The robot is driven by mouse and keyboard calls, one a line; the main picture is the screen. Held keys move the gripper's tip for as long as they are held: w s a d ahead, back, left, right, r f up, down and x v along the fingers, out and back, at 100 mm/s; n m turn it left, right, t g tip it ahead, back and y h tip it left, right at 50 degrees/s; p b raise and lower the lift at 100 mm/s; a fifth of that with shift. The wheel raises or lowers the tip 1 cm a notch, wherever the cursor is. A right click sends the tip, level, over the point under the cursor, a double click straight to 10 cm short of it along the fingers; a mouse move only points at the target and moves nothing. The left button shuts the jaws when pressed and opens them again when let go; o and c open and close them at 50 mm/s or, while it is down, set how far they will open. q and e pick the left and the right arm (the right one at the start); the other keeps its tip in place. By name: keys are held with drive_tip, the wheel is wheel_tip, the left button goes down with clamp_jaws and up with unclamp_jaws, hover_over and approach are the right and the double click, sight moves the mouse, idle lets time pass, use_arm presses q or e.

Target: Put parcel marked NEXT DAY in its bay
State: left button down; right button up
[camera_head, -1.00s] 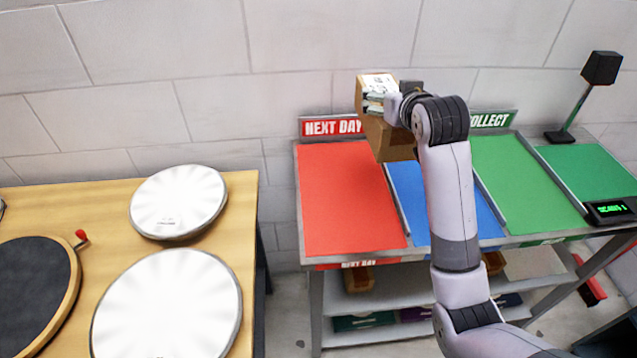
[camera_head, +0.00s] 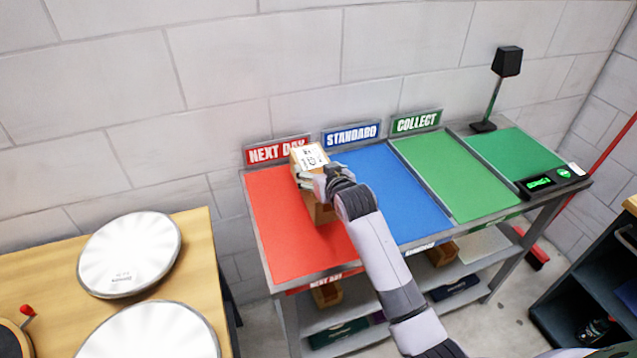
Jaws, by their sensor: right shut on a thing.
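A brown cardboard parcel (camera_head: 302,176) with a white printed label on top is held in my right gripper (camera_head: 318,184). The label's words are too small to read. The parcel is over the right part of the red bay (camera_head: 280,235), near the blue bay's edge. I cannot tell whether it touches the bay's surface. The red bay has a NEXT DAY sign (camera_head: 264,152) behind it, partly covered by the parcel. My right gripper is shut on the parcel, and its fingers are mostly hidden by the wrist. My left gripper is out of view.
To the right are the blue STANDARD bay (camera_head: 385,190), the green COLLECT bay (camera_head: 455,178) and a green section with a dark display device (camera_head: 552,181). A black lamp-like post (camera_head: 507,62) stands behind. The bays are otherwise clear.

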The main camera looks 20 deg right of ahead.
drive_tip(key=shift+f, duration=2.2)
drive_tip(key=o, duration=1.8)
drive_tip(key=shift+f, duration=0.25)
drive_tip(key=shift+r+p, duration=0.25)
drive_tip(key=shift+p, duration=0.05)
drive_tip(key=shift+s, duration=0.3)
drive_tip(key=b+v, duration=0.1)
drive_tip(key=v, duration=1)
drive_tip(key=shift+s, duration=0.25)
